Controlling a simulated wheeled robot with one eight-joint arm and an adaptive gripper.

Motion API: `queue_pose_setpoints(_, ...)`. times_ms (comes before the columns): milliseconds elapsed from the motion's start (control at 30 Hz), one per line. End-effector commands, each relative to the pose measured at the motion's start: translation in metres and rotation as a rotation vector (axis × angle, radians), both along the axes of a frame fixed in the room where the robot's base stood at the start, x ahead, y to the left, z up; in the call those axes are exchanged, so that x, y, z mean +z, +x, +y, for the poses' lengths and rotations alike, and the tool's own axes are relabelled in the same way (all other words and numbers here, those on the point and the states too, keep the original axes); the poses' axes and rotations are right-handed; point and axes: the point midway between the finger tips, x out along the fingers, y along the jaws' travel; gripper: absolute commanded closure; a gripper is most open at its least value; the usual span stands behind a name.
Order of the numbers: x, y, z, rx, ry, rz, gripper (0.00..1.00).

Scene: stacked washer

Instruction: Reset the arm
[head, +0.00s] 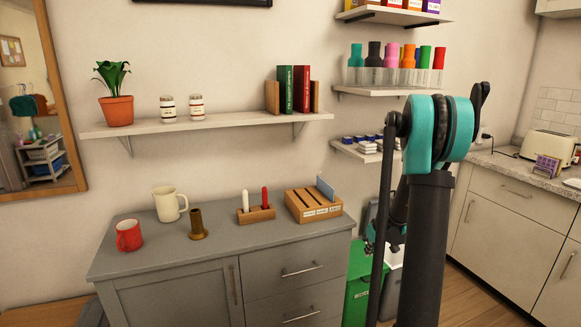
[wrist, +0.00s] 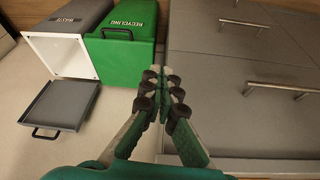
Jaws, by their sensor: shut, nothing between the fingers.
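My gripper (wrist: 162,77) shows in the wrist view with its two fingers together and nothing between them. It points toward the gap between the green recycling bin (wrist: 125,45) and the grey drawer front (wrist: 245,75), apart from both as far as I can tell. In the head view my arm is folded upright at the right, with its teal joint high up. The gripper end is mostly hidden behind my arm there.
A grey cabinet (head: 190,255) bears mugs and small holders. In the wrist view, a grey waste bin (wrist: 75,35) stands beside the recycling bin, with a dark tray (wrist: 62,103) on the floor. Shelves hang behind my arm; a kitchen counter (head: 515,168) is at right.

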Motion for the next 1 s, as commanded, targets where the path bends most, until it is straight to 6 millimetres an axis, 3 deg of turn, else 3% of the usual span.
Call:
queue_pose_setpoints(200,0.039,-0.064,0.040,-0.044,-0.002,0.008,1.00)
queue_pose_setpoints(433,0.062,-0.135,0.072,-0.094,-0.004,0.011,1.00)
queue_pose_setpoints(800,0.063,-0.251,0.105,-0.172,-0.008,0.007,1.00)
queue_pose_setpoints(1000,0.054,-0.291,0.111,-0.202,-0.007,0.003,1.00)
